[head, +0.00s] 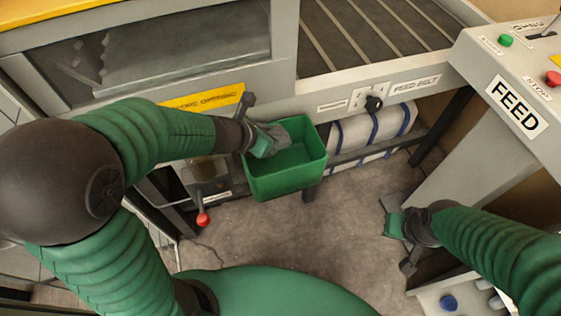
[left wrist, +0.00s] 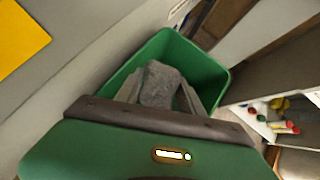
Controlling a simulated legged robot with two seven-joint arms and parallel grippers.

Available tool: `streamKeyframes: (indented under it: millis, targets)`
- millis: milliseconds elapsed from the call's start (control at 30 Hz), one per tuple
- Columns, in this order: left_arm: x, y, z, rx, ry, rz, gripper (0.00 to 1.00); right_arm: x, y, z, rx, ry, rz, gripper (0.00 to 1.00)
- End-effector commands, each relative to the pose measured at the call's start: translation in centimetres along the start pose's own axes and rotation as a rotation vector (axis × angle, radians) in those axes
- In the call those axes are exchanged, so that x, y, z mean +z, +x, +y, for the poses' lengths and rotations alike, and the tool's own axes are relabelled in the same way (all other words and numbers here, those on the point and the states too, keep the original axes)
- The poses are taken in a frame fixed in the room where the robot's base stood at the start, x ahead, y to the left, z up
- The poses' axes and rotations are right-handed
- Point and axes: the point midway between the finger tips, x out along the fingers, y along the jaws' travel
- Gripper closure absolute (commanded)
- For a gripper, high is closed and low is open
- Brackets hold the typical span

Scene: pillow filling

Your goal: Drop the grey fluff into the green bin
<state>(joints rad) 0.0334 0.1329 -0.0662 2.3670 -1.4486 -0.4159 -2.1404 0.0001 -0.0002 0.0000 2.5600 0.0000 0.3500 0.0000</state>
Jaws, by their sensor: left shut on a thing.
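The green bin (head: 290,178) hangs at the front of the machine, in the middle of the head view. It also shows in the left wrist view (left wrist: 207,66). My left gripper (head: 268,142) is at the bin's left rim and reaches over its opening. In the left wrist view its fingers are shut on the grey fluff (left wrist: 160,85), a lumpy grey piece over the bin. In the head view the fluff is hard to make out. My right gripper (head: 396,226) is low at the right, away from the bin; its jaws are not clear.
The machine with the feed belt (head: 375,30) stands behind the bin. A lever with a red knob (head: 203,219) is left of the bin. White rolls with blue bands (head: 365,130) lie under the belt. The FEED panel (head: 517,106) stands at the right. The floor (head: 300,235) in front is clear.

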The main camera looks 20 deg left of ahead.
Motion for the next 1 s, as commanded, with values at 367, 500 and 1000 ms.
streamKeyframes:
  millis: [367,500,1000]
  targets:
    - [0.0,0.0,0.0,0.000,0.000,0.001,0.29,0.0,0.0,0.0,0.000,0.000,0.000,1.00]
    - [0.0,-0.1,0.0,0.000,-0.001,0.001,0.29,0.0,-0.1,0.0,0.000,0.000,0.000,1.00]
    - [0.8,-12.2,0.1,0.003,-0.002,-0.002,0.29,-1.6,-6.7,0.0,0.000,0.000,0.000,1.00]
